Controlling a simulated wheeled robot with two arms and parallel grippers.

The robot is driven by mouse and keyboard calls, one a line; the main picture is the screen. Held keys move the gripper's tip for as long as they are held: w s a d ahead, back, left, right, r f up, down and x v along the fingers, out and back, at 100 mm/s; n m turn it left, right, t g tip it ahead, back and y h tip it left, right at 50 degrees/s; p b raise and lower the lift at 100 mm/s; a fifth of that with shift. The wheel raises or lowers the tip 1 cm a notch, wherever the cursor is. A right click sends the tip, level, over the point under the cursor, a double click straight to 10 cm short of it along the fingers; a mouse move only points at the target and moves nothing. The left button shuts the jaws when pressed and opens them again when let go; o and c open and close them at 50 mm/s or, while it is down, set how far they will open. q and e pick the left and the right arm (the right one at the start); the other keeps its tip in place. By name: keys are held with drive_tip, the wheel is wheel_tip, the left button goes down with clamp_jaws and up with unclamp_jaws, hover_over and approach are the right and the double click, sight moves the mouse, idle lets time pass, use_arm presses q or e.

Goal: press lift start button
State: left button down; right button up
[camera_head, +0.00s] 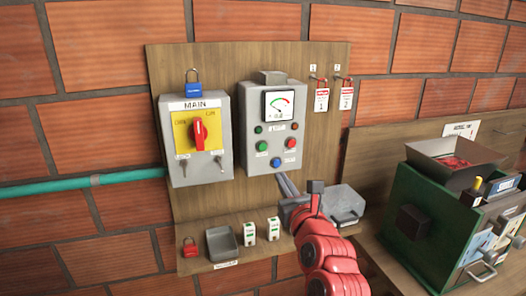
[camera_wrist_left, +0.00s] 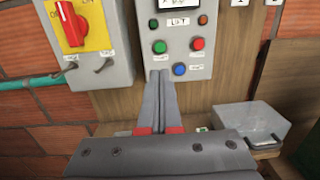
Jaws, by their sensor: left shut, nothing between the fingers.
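The grey lift panel (camera_head: 248,110) hangs on the wooden board and carries a round green button (camera_head: 262,146), a red button (camera_head: 290,144) and a blue button (camera_head: 276,162). Their small labels are too blurred to read. In the left wrist view the panel is marked LIFT, with the green button (camera_wrist_left: 159,47), red button (camera_wrist_left: 198,44) and blue button (camera_wrist_left: 179,69). My left gripper (camera_head: 283,180) is shut and empty. Its fingertips (camera_wrist_left: 158,75) appear just below the green button and left of the blue one; I cannot tell whether they touch the panel. My right gripper is out of view.
A MAIN box (camera_head: 195,140) with a red rotary switch and blue padlock (camera_head: 193,85) is left of the panel. Red tags (camera_head: 321,99) hang at right. A shelf below holds a red padlock (camera_head: 190,247) and grey tray (camera_head: 221,243). A green machine (camera_head: 440,220) stands at right.

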use_arm(q)
drive_tip(key=shift+a, duration=0.1)
drive_tip(key=p, duration=0.6)
approach(262, 147)
drive_tip(key=x, duration=0.5)
drive_tip(key=shift+w+r, duration=0.1)
drive_tip(key=shift+w, duration=0.3)
drive_tip(key=shift+w+a, duration=0.2)
drive_tip(key=shift+w, duration=0.2)
